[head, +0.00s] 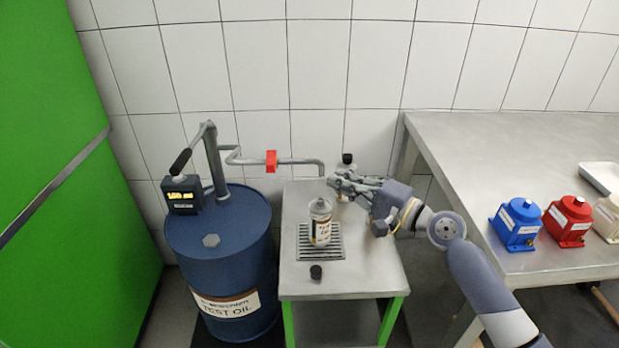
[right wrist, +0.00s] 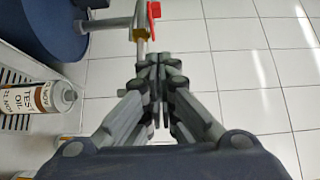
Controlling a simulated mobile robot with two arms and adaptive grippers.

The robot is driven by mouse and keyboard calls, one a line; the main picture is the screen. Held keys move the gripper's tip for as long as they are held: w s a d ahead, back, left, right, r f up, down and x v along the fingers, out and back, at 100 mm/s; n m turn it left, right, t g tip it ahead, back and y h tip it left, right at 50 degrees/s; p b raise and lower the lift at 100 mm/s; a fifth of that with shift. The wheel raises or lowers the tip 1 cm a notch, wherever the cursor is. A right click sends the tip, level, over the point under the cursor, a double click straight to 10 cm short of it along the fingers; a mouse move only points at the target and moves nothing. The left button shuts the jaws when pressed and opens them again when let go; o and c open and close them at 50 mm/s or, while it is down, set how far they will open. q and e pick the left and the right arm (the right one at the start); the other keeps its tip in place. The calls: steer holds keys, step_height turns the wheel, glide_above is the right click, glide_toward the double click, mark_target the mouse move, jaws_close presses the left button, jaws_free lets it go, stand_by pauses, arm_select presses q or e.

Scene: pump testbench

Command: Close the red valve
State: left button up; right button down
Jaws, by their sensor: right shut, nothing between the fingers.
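The red valve (head: 271,161) sits on the thin grey pipe running from the blue drum's pump along the tiled wall. In the right wrist view its red handle (right wrist: 152,14) and brass body (right wrist: 140,33) show at the top, beyond my fingertips. My right gripper (head: 336,182) is over the back right of the small steel table, to the right of the valve and apart from it. Its fingers (right wrist: 155,66) are shut together with nothing between them. My left gripper is not in view.
A white test oil bottle (head: 320,222) stands on the grate (head: 321,256) of the small table (head: 345,284). A black cap (head: 316,272) lies in front. The blue drum (head: 222,262) is at left. A larger bench (head: 500,150) at right holds coloured pump units.

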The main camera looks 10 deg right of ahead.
mark_target(274, 162)
steer(key=s+a+p+x, duration=0.1)
steer(key=a+p+x, duration=0.1)
steer(key=x, duration=1)
steer(key=shift+s+a+p, duration=0.15)
steer(key=shift+a+p, duration=0.15)
steer(key=shift+p, duration=0.3)
steer(key=shift+s+a, duration=0.1)
steer(key=shift+a, duration=0.55)
